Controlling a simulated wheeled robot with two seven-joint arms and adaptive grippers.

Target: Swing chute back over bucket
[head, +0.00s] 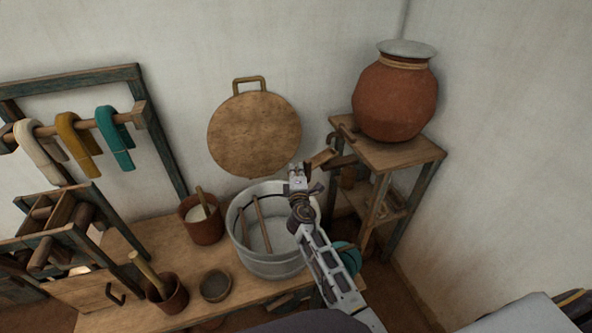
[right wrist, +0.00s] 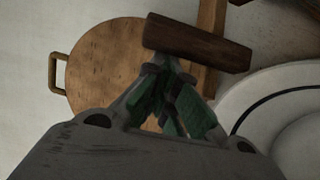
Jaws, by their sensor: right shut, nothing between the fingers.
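The chute (head: 322,157) is a short brown wooden piece at the front left of the pot stand. In the head view it shows above and right of the bucket's rim, beyond the bucket. The bucket (head: 265,266) is a wide grey metal tub on the bench, with two sticks across its mouth. My right gripper (head: 298,176) is above the bucket's back rim, shut and empty, just left of the chute. In the right wrist view its green fingertips (right wrist: 172,68) are together close to the dark chute block (right wrist: 197,43); I cannot tell whether they touch. My left gripper is out of view.
A clay pot (head: 396,98) stands on the wooden stand (head: 415,154). A round wooden lid (head: 254,134) hangs on the wall. Brown cups (head: 205,228) with sticks and a small bowl (head: 215,286) stand left of the bucket. A rack with yarn hanks (head: 75,133) is at left.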

